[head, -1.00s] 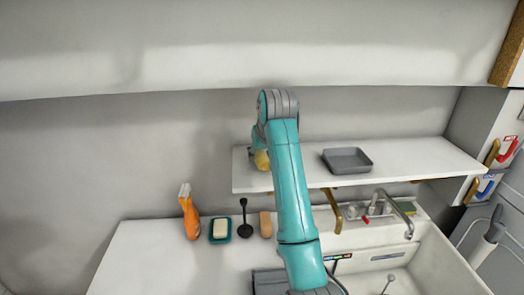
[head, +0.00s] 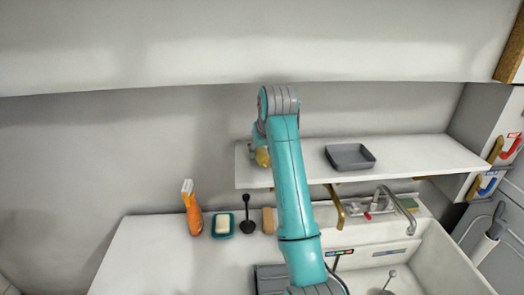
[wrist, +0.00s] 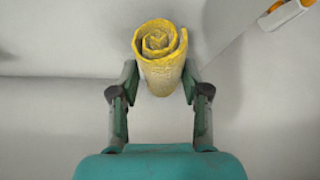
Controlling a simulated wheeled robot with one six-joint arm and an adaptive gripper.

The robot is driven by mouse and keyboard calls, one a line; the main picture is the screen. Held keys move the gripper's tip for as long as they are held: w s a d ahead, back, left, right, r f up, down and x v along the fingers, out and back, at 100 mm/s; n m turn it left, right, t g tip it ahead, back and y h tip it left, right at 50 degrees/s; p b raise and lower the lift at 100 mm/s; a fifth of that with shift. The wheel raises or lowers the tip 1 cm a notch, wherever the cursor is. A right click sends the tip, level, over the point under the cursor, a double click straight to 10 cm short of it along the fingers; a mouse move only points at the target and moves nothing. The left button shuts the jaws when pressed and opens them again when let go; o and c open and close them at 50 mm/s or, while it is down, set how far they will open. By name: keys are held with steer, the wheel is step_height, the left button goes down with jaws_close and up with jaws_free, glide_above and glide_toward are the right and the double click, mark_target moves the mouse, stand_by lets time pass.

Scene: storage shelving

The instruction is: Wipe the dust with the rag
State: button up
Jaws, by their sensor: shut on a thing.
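The rag is a yellow roll (wrist: 160,55), seen end-on in the wrist view with its spiral facing up. My gripper (wrist: 160,85) is shut on it, one finger on each side. In the head view the yellow rag (head: 262,157) shows at the left end of the white wall shelf (head: 420,155), partly hidden by my teal arm. I cannot tell whether the rag touches the shelf. No dust can be clearly made out in either view.
A grey tray (head: 350,157) stands on the shelf, right of my arm. Below, the counter (head: 150,255) holds an orange spray bottle (head: 191,210), a soap dish (head: 222,225), a black brush (head: 247,215) and a tan block (head: 268,220). A sink with a faucet (head: 400,205) is at right.

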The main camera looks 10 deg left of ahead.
mark_target(262, 149)
steer(key=shift+r, duration=3.3)
steer(key=shift+s, duration=0.1)
